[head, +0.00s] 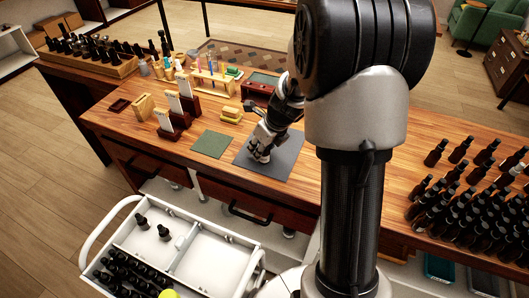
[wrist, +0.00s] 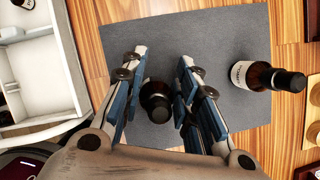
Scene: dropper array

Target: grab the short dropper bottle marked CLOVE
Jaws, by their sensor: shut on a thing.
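In the wrist view, my gripper (wrist: 160,75) is closed around a dark dropper bottle (wrist: 156,104), seen from its black cap end between the two blue-padded fingers. Its label is hidden, so I cannot read its name. A second brown dropper bottle (wrist: 258,76) with a black cap and a white label is to the right of the fingers, apart from them, at the right edge of the grey mat (wrist: 222,30). Its label lettering is too small to read. In the head view, my gripper (head: 260,148) is low over the grey mat (head: 285,160) on the wooden table.
A green mat (head: 211,144) lies left of the grey mat. Wooden racks and a test tube stand (head: 212,78) are behind. Many dark bottles (head: 465,205) crowd the table's right end. A white cart (head: 205,225) with more bottles stands in front.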

